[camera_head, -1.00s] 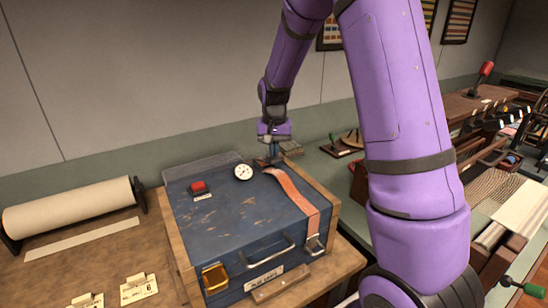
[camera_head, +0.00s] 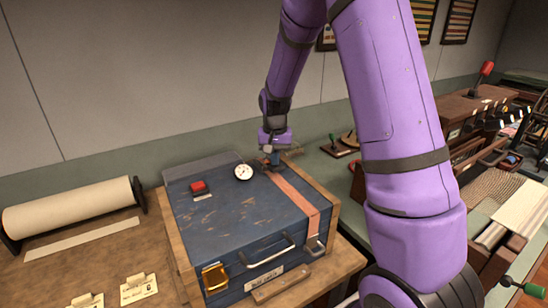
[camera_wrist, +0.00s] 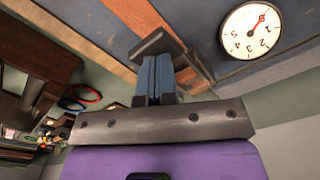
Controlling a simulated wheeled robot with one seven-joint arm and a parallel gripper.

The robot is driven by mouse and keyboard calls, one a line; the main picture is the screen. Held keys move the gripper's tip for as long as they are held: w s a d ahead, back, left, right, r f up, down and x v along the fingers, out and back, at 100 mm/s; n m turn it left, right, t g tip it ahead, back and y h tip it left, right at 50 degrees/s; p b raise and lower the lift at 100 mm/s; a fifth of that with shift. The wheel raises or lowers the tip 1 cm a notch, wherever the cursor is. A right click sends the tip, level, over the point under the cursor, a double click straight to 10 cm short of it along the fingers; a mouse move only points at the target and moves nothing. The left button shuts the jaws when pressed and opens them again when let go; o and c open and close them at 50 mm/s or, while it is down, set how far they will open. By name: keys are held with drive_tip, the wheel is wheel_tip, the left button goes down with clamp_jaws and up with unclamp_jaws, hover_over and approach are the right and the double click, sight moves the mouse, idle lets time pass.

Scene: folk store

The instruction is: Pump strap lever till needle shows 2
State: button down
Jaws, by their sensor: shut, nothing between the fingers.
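The blue case (camera_head: 235,225) stands on the bench with an orange strap (camera_head: 295,200) lying flat along the right of its lid. My gripper (camera_head: 273,160) points down at the strap's far end. In the wrist view its blue fingers (camera_wrist: 155,75) are shut with nothing between them. They are beside a dark metal lever piece (camera_wrist: 182,58) at the strap; I cannot tell whether they touch it. The round white gauge (camera_head: 243,172) is on the lid. In the wrist view the gauge (camera_wrist: 245,38) appears turned, and its red needle points short of the 1.
A red button (camera_head: 197,187) is on the lid, and a gold latch (camera_head: 214,278) and handle (camera_head: 270,252) are on the case front. A paper roll (camera_head: 70,208) lies at left. A green-knobbed lever (camera_head: 333,140) stands behind right.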

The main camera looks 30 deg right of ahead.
wheel_tip(320, 180, up, 9)
drive_tip(key=shift+f, duration=0.2)
idle(0.4)
idle(0.8)
